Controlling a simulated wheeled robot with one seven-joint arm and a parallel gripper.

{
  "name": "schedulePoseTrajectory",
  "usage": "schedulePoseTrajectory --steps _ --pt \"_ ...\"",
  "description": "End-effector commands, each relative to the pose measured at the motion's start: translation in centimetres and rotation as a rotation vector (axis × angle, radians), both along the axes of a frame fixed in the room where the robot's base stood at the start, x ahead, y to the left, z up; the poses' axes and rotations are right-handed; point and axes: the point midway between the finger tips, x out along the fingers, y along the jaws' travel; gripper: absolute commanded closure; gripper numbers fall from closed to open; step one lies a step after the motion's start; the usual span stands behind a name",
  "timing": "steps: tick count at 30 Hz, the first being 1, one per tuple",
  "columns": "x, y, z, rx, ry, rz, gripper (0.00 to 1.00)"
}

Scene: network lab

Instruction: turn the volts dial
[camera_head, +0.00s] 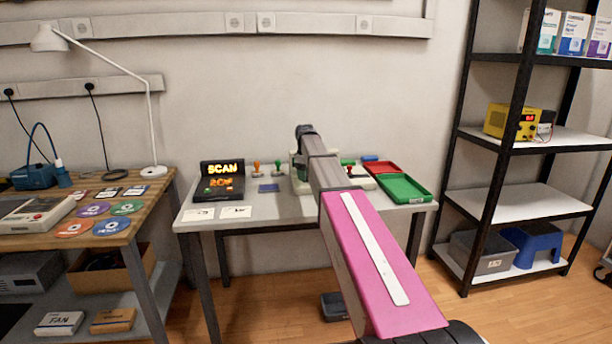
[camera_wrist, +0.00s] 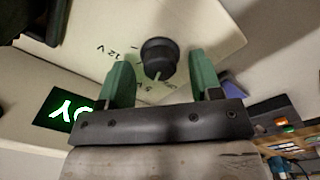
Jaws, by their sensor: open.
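The volts dial (camera_wrist: 158,52) is a round black knob with a pale pointer mark, on a cream panel (camera_wrist: 205,22) with printed markings, among them "12 V". My gripper (camera_wrist: 160,62) has two green fingers, open, one to each side of the dial. A gap shows between the dial and each finger; I cannot tell how far the fingertips reach along it. In the head view my arm covers most of the cream device (camera_head: 298,183) on the grey table, and the dial and my fingers are hidden there.
A lit green display (camera_wrist: 62,108) is left of the dial. On the grey table (camera_head: 268,210) are a black box with a lit "SCAN" sign (camera_head: 222,180), stamps, a red tray (camera_head: 380,168) and a green tray (camera_head: 404,188). A wooden bench (camera_head: 90,240) stands left, a shelf (camera_head: 530,138) right.

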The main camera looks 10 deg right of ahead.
Motion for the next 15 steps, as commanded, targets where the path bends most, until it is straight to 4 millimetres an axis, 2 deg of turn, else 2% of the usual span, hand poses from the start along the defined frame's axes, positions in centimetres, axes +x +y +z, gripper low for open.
schedulePoseTrajectory --steps 9,10,14,15 --pt "0.02 -0.01 -0.34 0.000 0.000 0.000 0.41" --pt "0.02 -0.01 -0.33 0.000 0.000 0.000 0.44" --pt "0.01 0.00 -0.32 0.000 0.000 0.000 0.87" --pt "0.01 -0.01 -0.32 0.000 0.000 0.000 0.91"
